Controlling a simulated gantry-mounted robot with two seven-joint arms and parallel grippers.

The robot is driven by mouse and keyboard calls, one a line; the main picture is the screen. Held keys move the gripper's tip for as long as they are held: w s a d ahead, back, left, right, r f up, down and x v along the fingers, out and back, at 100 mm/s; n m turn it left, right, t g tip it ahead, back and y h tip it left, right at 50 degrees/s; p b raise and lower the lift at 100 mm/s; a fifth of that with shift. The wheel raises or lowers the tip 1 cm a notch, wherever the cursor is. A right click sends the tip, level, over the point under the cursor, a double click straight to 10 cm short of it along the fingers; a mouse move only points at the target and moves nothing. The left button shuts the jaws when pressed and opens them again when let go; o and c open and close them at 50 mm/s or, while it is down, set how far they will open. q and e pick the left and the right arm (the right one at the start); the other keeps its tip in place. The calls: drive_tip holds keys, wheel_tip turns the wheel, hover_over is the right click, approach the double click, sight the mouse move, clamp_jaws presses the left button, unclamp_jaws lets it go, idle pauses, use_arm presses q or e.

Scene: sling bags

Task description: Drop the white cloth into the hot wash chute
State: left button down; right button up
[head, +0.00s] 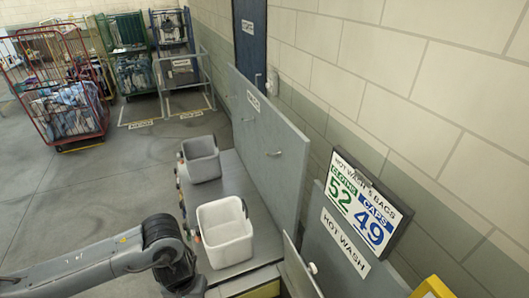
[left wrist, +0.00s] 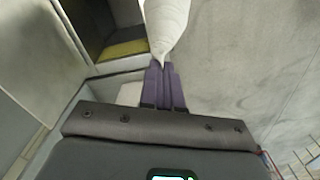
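The white cloth (left wrist: 165,25) hangs from my left gripper (left wrist: 164,68) in the left wrist view. The two purple fingers are shut on a gathered point of it. In the head view my left arm comes in from the left to the bottom middle, and its fingers and the cloth are out of frame. The panel marked HOT WASH (head: 345,243) stands at the lower right in the head view. An open compartment with a yellow strip (left wrist: 122,49) shows beside the cloth in the left wrist view; I cannot tell whether it is the chute. My right gripper is not in view.
A white bin (head: 226,232) and a grey bin (head: 201,159) stand on the grey counter (head: 240,183), by a tall grey panel (head: 268,130). A board reading 52 and 49 (head: 365,205) is on the wall.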

use_arm(q)
drive_tip(key=w+d+r, duration=0.1)
drive_tip(key=w+d, duration=0.3)
drive_tip(key=d, duration=0.5)
drive_tip(key=w+d+r, duration=0.1)
drive_tip(key=w+d, duration=0.3)
drive_tip(key=d, duration=0.5)
drive_tip(key=shift+d+r, duration=0.35)
drive_tip(key=shift+d, duration=0.05)
wheel_tip(320, 180, down, 30)
drive_tip(key=b, duration=1.7)
idle(0.4)
drive_tip(key=c, duration=1.3)
unclamp_jaws()
